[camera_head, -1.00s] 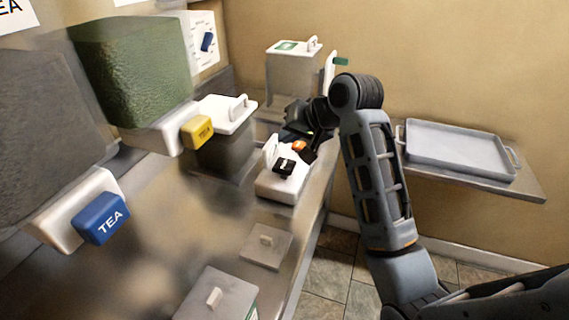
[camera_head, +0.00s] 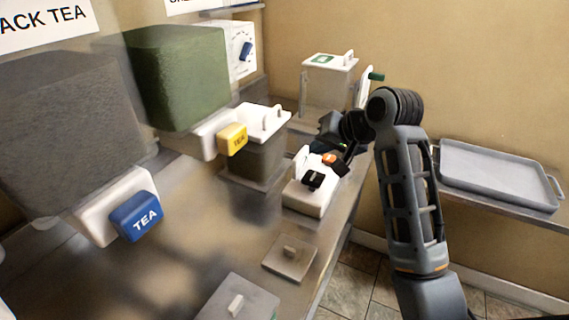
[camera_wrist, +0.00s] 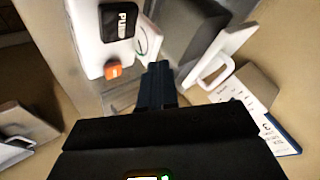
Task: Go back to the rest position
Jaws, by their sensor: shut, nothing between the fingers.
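My gripper (camera_wrist: 158,85) shows in the wrist view with its dark fingers together and nothing between them. In the head view my gripper (camera_head: 328,138) is small and partly hidden, over the far end of the counter. It is above and behind a white dispenser (camera_head: 306,197) with a black push label and an orange part. The same dispenser (camera_wrist: 92,42) shows at upper left in the wrist view, apart from the fingertips. My arm is bent in front of the wall, to the right of the counter.
A blue TEA tap (camera_head: 136,216) and a yellow TEA tap (camera_head: 232,140) stick out over the counter. A lidded container (camera_head: 328,85) stands at the back. A grey tray (camera_head: 500,170) lies on the right shelf. A small square lid (camera_head: 289,262) lies near the counter's edge.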

